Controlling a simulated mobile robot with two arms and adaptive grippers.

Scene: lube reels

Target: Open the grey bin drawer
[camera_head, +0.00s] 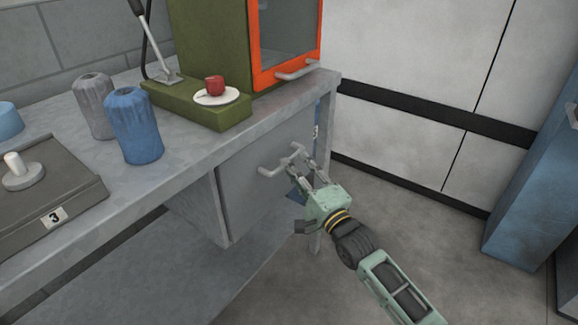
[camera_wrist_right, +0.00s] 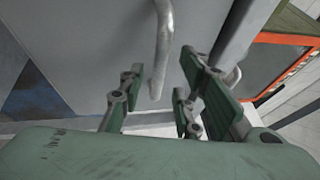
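The grey bin drawer (camera_head: 245,180) sits under the workbench top, its front facing right. Its pale bar handle (camera_head: 270,172) sticks out near the top of that front. My right gripper (camera_head: 302,168) is at the handle, its fingers spread near the bar's right part. In the right wrist view, the handle (camera_wrist_right: 163,45) comes down between the open fingers of the gripper (camera_wrist_right: 160,85). The fingers are not closed on it; whether one touches it I cannot tell. The drawer's inside is hidden. My left gripper is not in view.
The grey workbench (camera_head: 190,150) holds a blue jar (camera_head: 135,125), a grey jar (camera_head: 95,105), a green base (camera_head: 195,100) with a saucer and red cup, and an orange-framed green cabinet (camera_head: 215,45). A blue cabinet (camera_head: 530,190) stands right. The floor between is clear.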

